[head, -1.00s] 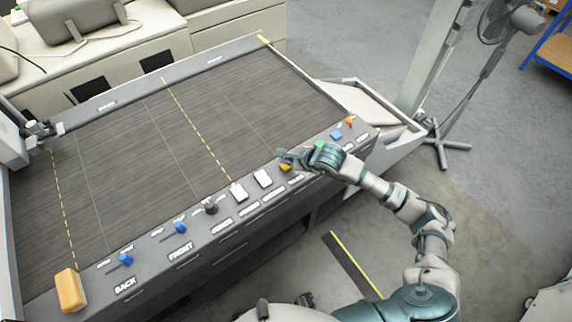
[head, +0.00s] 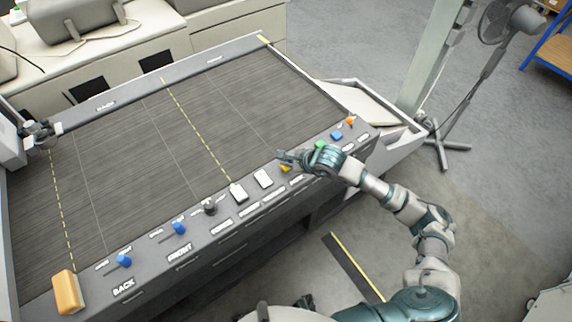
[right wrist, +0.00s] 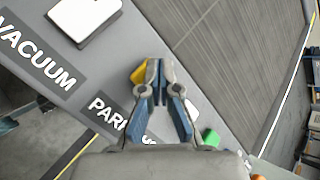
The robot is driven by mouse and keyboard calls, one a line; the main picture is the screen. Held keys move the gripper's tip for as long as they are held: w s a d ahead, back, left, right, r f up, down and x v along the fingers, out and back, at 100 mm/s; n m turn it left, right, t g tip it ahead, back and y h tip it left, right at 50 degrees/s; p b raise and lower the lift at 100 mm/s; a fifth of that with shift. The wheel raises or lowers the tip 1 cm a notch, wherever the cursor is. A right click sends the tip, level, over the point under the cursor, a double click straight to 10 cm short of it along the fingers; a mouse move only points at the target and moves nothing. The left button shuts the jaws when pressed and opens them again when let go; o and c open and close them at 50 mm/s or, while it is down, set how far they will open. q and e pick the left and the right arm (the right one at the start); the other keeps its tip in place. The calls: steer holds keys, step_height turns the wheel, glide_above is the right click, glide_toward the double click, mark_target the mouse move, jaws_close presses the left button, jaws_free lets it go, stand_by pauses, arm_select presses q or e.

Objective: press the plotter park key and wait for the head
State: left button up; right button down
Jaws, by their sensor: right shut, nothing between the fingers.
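The plotter's dark flat bed (head: 130,160) has a grey control strip along its front edge. The yellow key (head: 285,168) on this strip sits by the PARK label (right wrist: 108,104) in the right wrist view, where the key (right wrist: 138,73) is partly covered by my fingers. My right gripper (head: 283,156) is shut and empty, with its fingertips (right wrist: 157,64) over or beside the yellow key. I cannot tell whether they touch it or whether it is pressed in. The plotter head (head: 40,131) is at the bed's far left edge. My left gripper does not show.
White keys (head: 263,179), a black knob (head: 209,207) and blue switches (head: 179,228) line the strip to the left. Green (head: 320,146), blue (head: 337,135) and orange (head: 351,120) controls lie to the right. An orange block (head: 67,292) sits at the near left corner. A fan (head: 515,20) stands behind.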

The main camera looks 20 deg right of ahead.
steer(key=shift+f, duration=0.25)
steer(key=shift+r, duration=0.15)
stand_by(0.4)
steer(key=shift+r, duration=0.8)
